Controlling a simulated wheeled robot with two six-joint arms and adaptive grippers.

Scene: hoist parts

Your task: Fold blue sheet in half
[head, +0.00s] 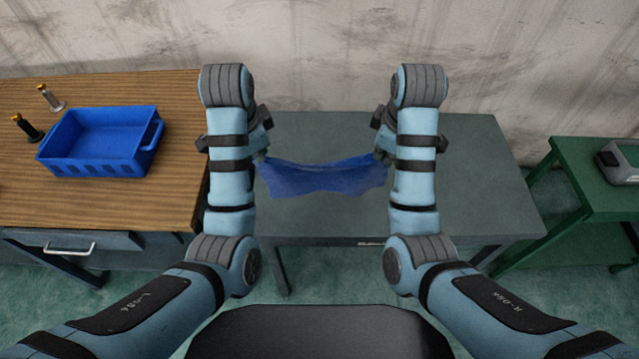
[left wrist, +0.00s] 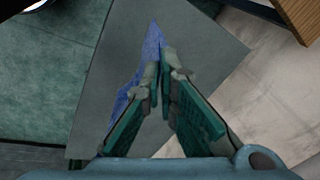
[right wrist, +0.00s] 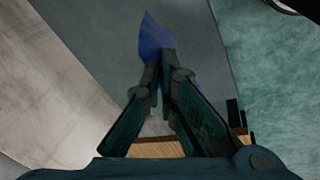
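The blue sheet (head: 320,178) hangs between my two grippers above the dark grey table, with a slightly sagging upper edge and its lower part toward the table's front. My left gripper (head: 261,155) holds its left corner; in the left wrist view the fingertips (left wrist: 163,68) are closed together on the blue cloth (left wrist: 150,50). My right gripper (head: 382,155) holds its right corner; in the right wrist view the fingertips (right wrist: 163,68) are closed on the blue cloth (right wrist: 152,35). Whether the lower edge touches the table cannot be told.
The dark grey table (head: 450,205) is otherwise clear. On the left, a wooden bench (head: 110,205) bears a blue crate (head: 75,172) and two small bolt-like parts (head: 27,126). On the right, a green table (head: 575,165) bears a grey-green device (head: 620,165). A wall stands behind.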

